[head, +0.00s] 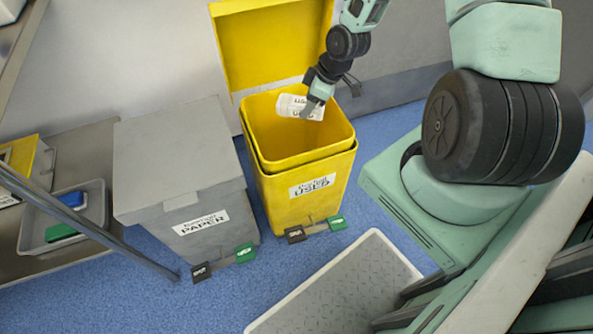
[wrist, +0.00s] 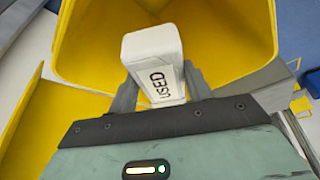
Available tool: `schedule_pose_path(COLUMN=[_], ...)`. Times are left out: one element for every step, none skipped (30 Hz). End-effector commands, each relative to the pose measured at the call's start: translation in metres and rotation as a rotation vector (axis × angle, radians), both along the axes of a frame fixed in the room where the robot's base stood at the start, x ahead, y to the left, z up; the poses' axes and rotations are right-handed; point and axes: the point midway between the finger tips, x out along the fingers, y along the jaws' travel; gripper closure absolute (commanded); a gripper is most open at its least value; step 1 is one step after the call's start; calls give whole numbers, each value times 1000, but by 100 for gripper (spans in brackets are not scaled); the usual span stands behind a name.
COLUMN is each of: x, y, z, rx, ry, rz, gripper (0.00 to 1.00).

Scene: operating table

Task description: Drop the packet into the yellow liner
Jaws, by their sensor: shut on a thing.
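The yellow liner (head: 345,128) sits inside the yellow bin (head: 285,200), whose lid (head: 265,45) stands open at the back. The bin's front label reads "USED". I cannot tell exactly how high the packet is above the rim.
A grey bin (head: 175,150) labelled "PAPER" stands left of the yellow bin with its lid shut. Pedals (head: 315,228) stick out at the yellow bin's foot. A grey step (head: 340,285) lies in front. A tray (head: 65,215) with blue and green items is at the left.

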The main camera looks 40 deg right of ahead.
Motion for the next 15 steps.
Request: schedule_pose_path(x=[0, 0, 0, 0, 0, 0, 0, 0, 0, 0, 0, 0, 0, 0, 0], y=[0, 0, 0, 0, 0, 0, 0, 0, 0, 0, 0, 0, 0, 0, 0], z=[-12, -14, -16, -18, -18, -19, -19, -19, -18, -18, -18, -18, -18, -18, -18], rx=[0, 0, 0, 0, 0, 0, 0, 0, 0, 0, 0, 0, 0, 0, 0], ry=[0, 0, 0, 0, 0, 0, 0, 0, 0, 0, 0, 0, 0, 0, 0], rz=[0, 0, 1, 1, 1, 1, 1, 1, 1, 1, 0, 0, 0, 0, 0], gripper=[74, 74, 74, 74, 74, 74, 74, 74, 74, 74, 74, 74, 74, 74, 39])
